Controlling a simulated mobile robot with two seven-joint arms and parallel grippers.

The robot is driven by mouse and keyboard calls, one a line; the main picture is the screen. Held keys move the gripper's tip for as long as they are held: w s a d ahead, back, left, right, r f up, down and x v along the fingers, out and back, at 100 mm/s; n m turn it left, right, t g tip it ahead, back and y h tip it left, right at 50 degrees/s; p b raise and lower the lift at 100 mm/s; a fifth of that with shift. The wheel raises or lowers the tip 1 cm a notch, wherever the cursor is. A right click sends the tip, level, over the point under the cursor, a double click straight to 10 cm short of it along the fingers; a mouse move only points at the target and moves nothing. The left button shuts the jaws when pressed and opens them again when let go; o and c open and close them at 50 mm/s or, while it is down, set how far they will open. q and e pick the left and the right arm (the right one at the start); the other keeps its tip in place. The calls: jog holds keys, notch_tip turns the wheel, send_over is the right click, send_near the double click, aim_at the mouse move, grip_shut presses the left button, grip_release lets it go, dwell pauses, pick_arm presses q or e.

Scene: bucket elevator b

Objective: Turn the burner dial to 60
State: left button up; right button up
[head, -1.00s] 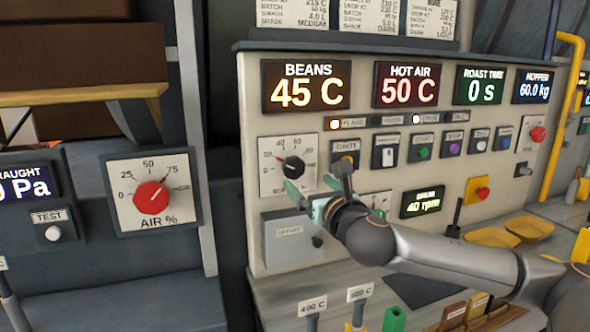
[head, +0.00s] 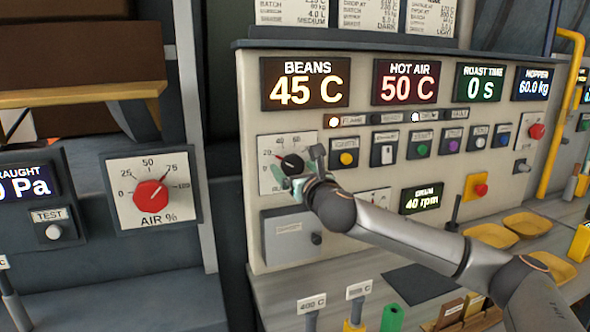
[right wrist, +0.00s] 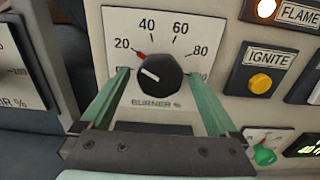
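The burner dial is a black knob (right wrist: 161,76) on a white plate marked 20, 40, 60, 80 and "BURNER %". A small red pointer at its upper left lies near the 20 mark, and a white line on the knob points left and slightly up. The black knob (head: 291,164) also shows in the head view, left on the panel. My right gripper (right wrist: 160,82) is open, with one green finger on each side of the knob. Small gaps seem to show between fingers and knob. The head view shows this gripper (head: 287,180) just below the knob. My left gripper is out of view.
The yellow ignite button (right wrist: 260,83) sits right of the dial, with a green knob (right wrist: 265,156) below it. A separate red air dial (head: 150,195) is on the left panel. Yellow trays (head: 527,225) and a green cylinder (head: 392,317) stand on the counter.

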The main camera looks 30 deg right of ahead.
jog(key=c, duration=1.3)
jog(key=shift+m, duration=0.3)
jog(key=m+p, duration=0.1)
jog(key=m, duration=0.1)
jog(key=shift+a+m+p, duration=0.1)
jog(key=shift+m+p, duration=0.2)
jog(key=shift+m, duration=0.1)
jog(key=m+p, duration=0.1)
jog(key=m, duration=0.2)
jog(key=shift+m, duration=0.3)
jog(key=m, duration=0.4)
jog(key=shift+p, duration=0.4)
jog(key=shift+r+m, duration=0.1)
jog(key=shift+m, duration=2.1)
jog(key=shift+m+p, duration=0.3)
